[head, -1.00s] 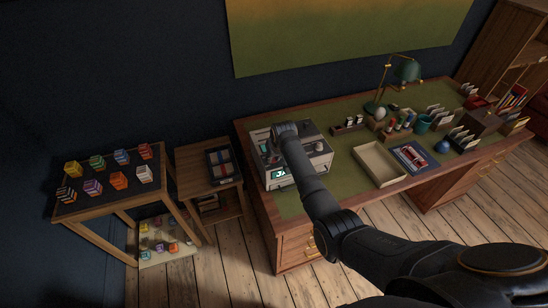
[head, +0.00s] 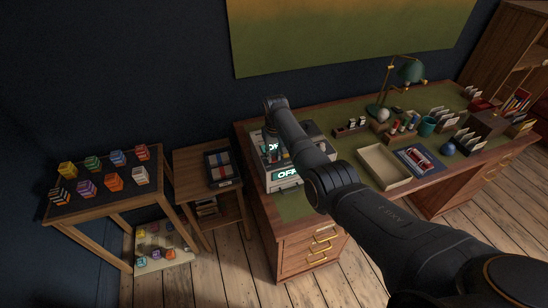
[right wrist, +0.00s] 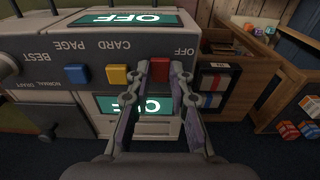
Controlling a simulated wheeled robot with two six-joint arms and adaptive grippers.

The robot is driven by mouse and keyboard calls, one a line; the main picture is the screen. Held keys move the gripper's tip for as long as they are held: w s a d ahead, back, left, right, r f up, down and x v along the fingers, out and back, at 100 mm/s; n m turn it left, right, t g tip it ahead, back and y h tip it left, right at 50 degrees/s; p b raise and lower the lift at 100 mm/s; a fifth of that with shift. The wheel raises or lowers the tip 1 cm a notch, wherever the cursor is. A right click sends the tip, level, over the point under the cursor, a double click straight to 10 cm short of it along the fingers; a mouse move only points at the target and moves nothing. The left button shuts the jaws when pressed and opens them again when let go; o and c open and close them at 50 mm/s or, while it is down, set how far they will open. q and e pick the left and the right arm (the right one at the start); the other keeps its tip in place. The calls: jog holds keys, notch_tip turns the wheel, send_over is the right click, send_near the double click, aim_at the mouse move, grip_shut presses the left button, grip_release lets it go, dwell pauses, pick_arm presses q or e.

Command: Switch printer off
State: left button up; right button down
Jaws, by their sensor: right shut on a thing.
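The printer (head: 283,178) is a pale boxy machine on the left end of the desk. Its front screen (head: 288,175) reads OFF, and another OFF screen is partly hidden behind my arm. In the right wrist view its panel (right wrist: 110,48) appears upside down, with blue, yellow and red buttons. The red button (right wrist: 160,68) sits by the OFF label. My right gripper (head: 268,147) is at the printer's left side; in the right wrist view its fingertips (right wrist: 161,77) are closed in on either side of the red button. My left gripper is not in view.
A tray (head: 383,168), a blue book (head: 419,160) and a green lamp (head: 410,71) stand on the desk right of the printer. A small side table (head: 196,165) and a table of coloured blocks (head: 108,205) are to the left.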

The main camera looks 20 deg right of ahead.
aim_at(275, 161)
jog(key=c, duration=1.2)
grip_release()
notch_tip(275, 161, up, 12)
jog(key=shift+s, duration=0.35)
